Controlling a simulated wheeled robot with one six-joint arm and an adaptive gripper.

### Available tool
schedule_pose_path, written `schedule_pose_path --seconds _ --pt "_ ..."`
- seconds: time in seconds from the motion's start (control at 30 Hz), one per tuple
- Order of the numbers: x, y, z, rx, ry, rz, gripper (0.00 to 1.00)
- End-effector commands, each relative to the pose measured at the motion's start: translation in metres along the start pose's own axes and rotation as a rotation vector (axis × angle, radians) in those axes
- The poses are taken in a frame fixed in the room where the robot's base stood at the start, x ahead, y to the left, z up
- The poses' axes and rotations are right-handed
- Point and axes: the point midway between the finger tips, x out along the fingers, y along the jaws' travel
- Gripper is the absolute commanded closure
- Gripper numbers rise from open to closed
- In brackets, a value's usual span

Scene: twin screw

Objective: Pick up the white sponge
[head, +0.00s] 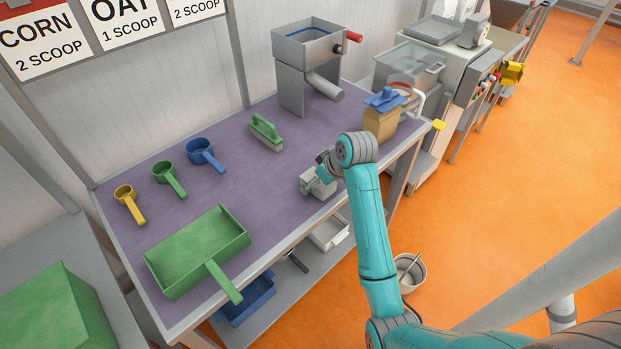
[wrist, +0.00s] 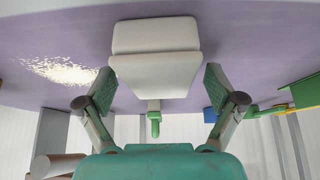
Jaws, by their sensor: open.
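The white sponge (wrist: 155,72) is a pale, rounded block on the purple table, large in the wrist view. My gripper (wrist: 159,88) is open, with one dark-padded finger on each side of the sponge's near end. Gaps show between the pads and the sponge, so it is not clamped. In the head view my gripper (head: 312,184) is low over the table near its front edge. A pale block there (head: 323,189) looks like the sponge, partly hidden by the gripper and arm.
A green brush (head: 266,132), blue scoop (head: 201,152), green scoop (head: 165,173) and yellow scoop (head: 125,192) lie behind. A green dustpan (head: 197,250) is front left, a paper bag (head: 380,124) right, and a metal hopper (head: 308,45) behind. Pale grains (wrist: 62,70) lie beside the sponge.

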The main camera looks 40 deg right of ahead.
Motion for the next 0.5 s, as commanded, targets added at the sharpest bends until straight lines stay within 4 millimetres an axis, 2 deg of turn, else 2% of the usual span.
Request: schedule_pose_path --seconds 0.2,0.23,0.43,0.5 --pt "0.0003 0.0003 0.0008 0.000 0.001 0.000 0.07" --pt "0.0003 0.0002 0.0007 0.000 0.001 0.000 0.10" --pt "0.0003 0.0002 0.0006 0.000 0.000 0.000 0.60" --pt "0.0004 0.0002 0.0007 0.000 0.000 0.000 0.61"
